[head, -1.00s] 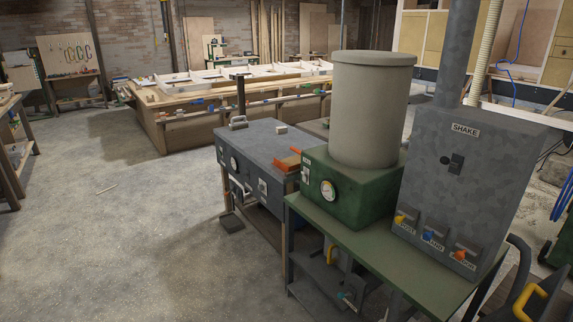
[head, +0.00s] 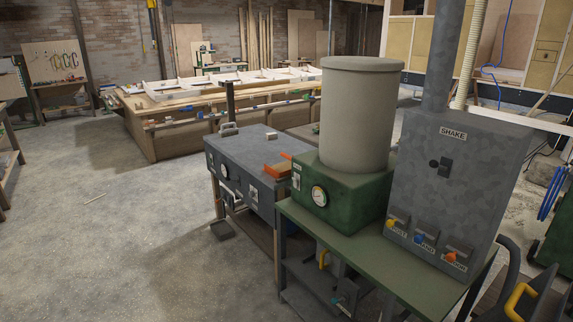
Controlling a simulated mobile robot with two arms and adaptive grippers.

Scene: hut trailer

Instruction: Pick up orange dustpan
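A small orange object (head: 277,169) lies at the right edge of the top of the grey metal box bench (head: 240,145). It is partly hidden by the green machine, and it is too small to tell whether it is the dustpan. No other clearly orange dustpan shows in the head view. Neither of my grippers is in view.
A green table (head: 345,250) bears a green gauge box (head: 335,200) with a beige cylinder (head: 357,115) and a grey "SHAKE" cabinet (head: 455,195). A long wooden workbench (head: 200,115) stands behind. Open concrete floor (head: 110,230) lies to the left.

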